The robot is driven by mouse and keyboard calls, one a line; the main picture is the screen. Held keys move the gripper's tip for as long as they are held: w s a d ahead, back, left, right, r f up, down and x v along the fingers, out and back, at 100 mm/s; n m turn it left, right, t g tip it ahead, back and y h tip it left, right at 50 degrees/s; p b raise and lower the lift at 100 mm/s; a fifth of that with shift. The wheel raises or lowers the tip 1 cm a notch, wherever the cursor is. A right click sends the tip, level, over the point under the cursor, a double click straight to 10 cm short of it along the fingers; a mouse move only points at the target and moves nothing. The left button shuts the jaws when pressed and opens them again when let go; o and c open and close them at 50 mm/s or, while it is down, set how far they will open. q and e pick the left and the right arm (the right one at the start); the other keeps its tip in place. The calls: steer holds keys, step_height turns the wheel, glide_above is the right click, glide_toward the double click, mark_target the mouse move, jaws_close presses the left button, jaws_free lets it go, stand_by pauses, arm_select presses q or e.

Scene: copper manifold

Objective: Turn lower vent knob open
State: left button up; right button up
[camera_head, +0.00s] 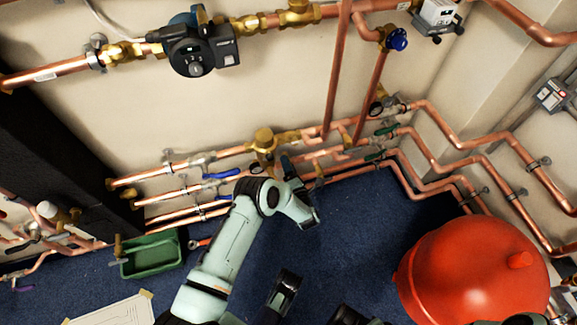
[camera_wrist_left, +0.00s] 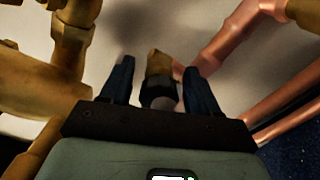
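The vent knob (camera_wrist_left: 160,80), a small piece with a brass top and a black and grey lower part, shows in the middle of the left wrist view. My left gripper (camera_wrist_left: 158,82) has its two dark fingers on either side of it, with a visible gap at each side. In the head view my left gripper (camera_head: 289,168) is at the pipes below a brass fitting (camera_head: 264,138), at the end of my pale green arm. The knob cannot be made out there. Dark parts of mine show at the bottom edge; I cannot tell if they are my right gripper.
Brass bodies (camera_wrist_left: 70,45) stand close on the left of the wrist view, and copper pipes (camera_wrist_left: 225,45) on the right. A blue lever (camera_head: 221,174) is left of the gripper. A red tank (camera_head: 470,270) and green box (camera_head: 150,255) are on the blue floor.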

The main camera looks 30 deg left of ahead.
arm_select(q)
steer(key=p+v, duration=0.3)
steer(key=v, duration=1)
arm_select(e)
steer(key=shift+t, duration=0.4)
steer(key=r, duration=0.1)
steer(key=w+a+r, duration=0.1)
steer(key=r, duration=0.1)
steer(key=w+r, duration=0.1)
steer(key=r, duration=0.1)
steer(key=shift+w+a, duration=0.1)
steer(key=shift+a, duration=0.2)
arm_select(q)
steer(key=shift+s+d, duration=0.1)
steer(key=shift+d, duration=0.05)
